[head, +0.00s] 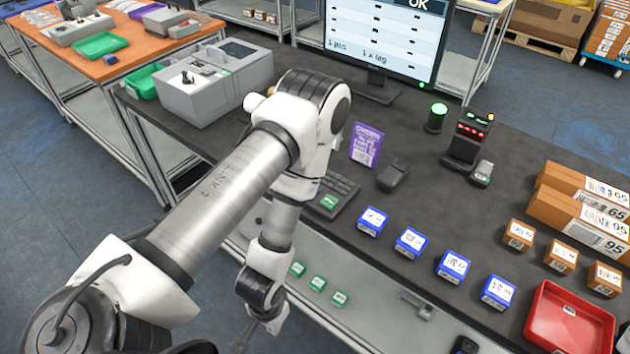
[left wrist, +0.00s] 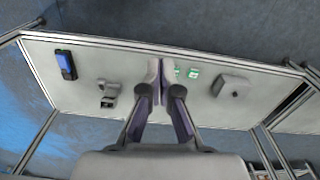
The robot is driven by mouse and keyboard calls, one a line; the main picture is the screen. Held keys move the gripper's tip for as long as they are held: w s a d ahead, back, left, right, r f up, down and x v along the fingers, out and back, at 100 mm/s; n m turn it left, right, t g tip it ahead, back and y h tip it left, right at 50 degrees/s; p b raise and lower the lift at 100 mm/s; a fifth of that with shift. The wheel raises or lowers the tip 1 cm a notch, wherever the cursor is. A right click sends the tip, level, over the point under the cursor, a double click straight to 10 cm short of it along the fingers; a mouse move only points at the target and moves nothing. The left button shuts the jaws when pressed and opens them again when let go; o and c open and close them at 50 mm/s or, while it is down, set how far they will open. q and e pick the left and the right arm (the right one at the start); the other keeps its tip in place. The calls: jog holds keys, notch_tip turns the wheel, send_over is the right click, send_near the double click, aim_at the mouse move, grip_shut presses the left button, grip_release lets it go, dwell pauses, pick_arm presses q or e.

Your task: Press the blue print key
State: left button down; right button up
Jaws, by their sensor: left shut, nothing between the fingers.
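My left gripper shows in the left wrist view (left wrist: 160,72) with its fingertips together and nothing between them. Its tips overlap the light bench front, beside small green-and-white pieces (left wrist: 193,72). In the head view the gripper is low beside the bench front, with its fingers mostly hidden. A dark keypad (head: 341,193) with a green patch lies on the bench, partly behind my left arm. I cannot make out a blue print key on it. A blue-and-black item (left wrist: 65,64) is at the left of the wrist view. My right gripper is not in view.
A monitor (head: 385,35) stands at the back. Several blue boxes (head: 410,242), brown boxes (head: 561,256) and a red tray (head: 570,320) are to the right. A grey machine (head: 215,85) is at left.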

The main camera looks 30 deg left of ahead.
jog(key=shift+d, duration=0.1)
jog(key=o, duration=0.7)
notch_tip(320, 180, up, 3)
jog(key=p, duration=0.3)
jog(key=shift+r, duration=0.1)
pick_arm(q)
jog(key=w+a+r+n+t+p, duration=0.2)
jog(key=w+r+n, duration=0.5)
jog(key=w+a+r+n+t+p, duration=0.2)
jog(key=w+r+n+t, duration=0.1)
jog(key=w+r+n, duration=0.3)
jog(key=w+a+r+n+t+p, duration=0.2)
jog(key=w+r+n, duration=0.5)
jog(key=w, duration=0.3)
jog(key=shift+w+r+n, duration=0.1)
jog(key=shift+r+n, duration=0.25)
jog(key=shift+n, duration=0.25)
jog(key=w+a+r+n+t+p, duration=0.1)
jog(key=w+a+r+n+t, duration=0.1)
jog(key=w+r+n, duration=0.2)
jog(key=shift+w+a+r+n, duration=0.2)
jog(key=shift+r+n, duration=0.6)
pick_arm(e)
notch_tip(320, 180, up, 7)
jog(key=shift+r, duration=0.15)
